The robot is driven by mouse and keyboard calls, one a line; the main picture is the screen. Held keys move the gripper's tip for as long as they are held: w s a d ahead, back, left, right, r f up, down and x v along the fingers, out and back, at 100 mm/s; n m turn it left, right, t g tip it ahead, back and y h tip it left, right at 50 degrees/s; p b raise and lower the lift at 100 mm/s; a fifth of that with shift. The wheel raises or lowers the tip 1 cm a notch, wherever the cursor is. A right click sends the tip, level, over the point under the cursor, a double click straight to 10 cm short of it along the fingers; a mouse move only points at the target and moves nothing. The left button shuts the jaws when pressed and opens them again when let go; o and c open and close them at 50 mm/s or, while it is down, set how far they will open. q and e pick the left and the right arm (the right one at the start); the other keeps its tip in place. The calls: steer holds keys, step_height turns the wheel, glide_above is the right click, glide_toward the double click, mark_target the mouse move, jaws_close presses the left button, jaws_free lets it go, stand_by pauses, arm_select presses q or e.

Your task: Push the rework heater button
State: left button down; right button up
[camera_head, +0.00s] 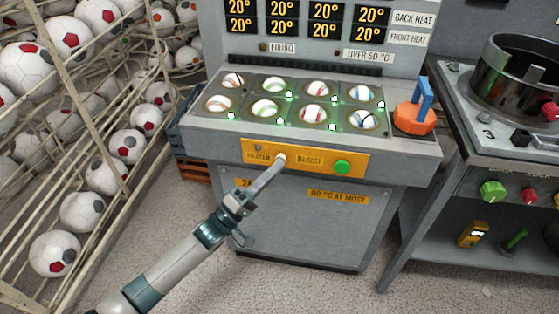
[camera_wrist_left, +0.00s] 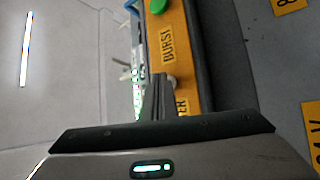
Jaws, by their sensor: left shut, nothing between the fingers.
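The yellow button panel (camera_head: 362,153) runs along the front of the grey press. It carries the labels HEATER and BURST. A pale round button (camera_head: 280,158) sits between the two labels, and a green button (camera_head: 342,166) sits right of BURST. My left gripper (camera_head: 277,165) is shut and empty, its tips at the pale button; whether they touch it I cannot tell. In the left wrist view the shut fingers (camera_wrist_left: 161,80) point at the panel (camera_wrist_left: 175,45) and partly cover the HEATER label. The green button (camera_wrist_left: 158,7) shows at the top. My right gripper is not in view.
Several balls lie in round seats on the press top, with small green lights between them. An orange knob with a blue handle (camera_head: 417,115) stands at its right. A ball rack (camera_head: 80,140) fills the left. A grey machine bench (camera_head: 505,160) stands right.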

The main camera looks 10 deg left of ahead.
arm_select(q)
steer(key=shift+w, duration=0.45)
stand_by(0.3)
steer(key=shift+r, duration=0.1)
steer(key=shift+s+p, duration=0.3)
steer(key=shift+s, duration=0.2)
stand_by(0.5)
steer(key=shift+s+a+p, duration=0.1)
steer(key=shift+s+p, duration=1.35)
steer(key=shift+s, duration=1.45)
